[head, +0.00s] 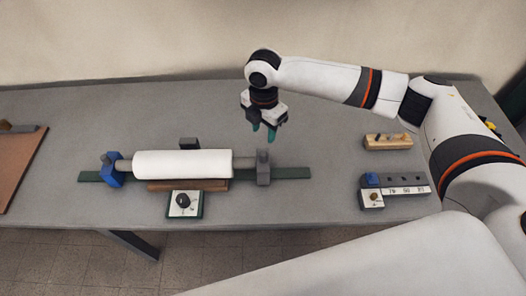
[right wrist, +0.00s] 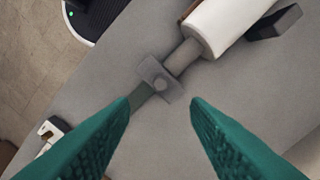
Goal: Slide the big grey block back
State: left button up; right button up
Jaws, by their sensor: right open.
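The big grey block (head: 263,172) sits on the green rail (head: 294,173) at the right end of the white roll's shaft, with a small knob on top. It meets the shaft's end. My right gripper (head: 264,132) hangs above the table behind the block, fingers down, open and empty. In the right wrist view the block (right wrist: 158,84) lies beyond the two spread teal fingertips, near the gap between them, apart from them. The white roll (head: 182,163) lies on its shaft between the grey block and a blue block (head: 112,170). My left gripper is not in view.
A dark block (head: 189,143) stands behind the roll; a dial box (head: 185,204) is in front. At right are a wooden holder (head: 387,142) and a numbered grey strip (head: 405,190) with a blue knob. A brown board (head: 18,165) lies far left. Table behind the rail is mostly clear.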

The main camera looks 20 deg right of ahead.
aim_at(263, 153)
notch_tip(263, 153, down, 10)
jog(key=shift+f+p, duration=0.1)
jog(key=shift+p, duration=1.05)
jog(key=shift+f, duration=0.7)
jog(key=shift+c, duration=0.5)
grip_shut()
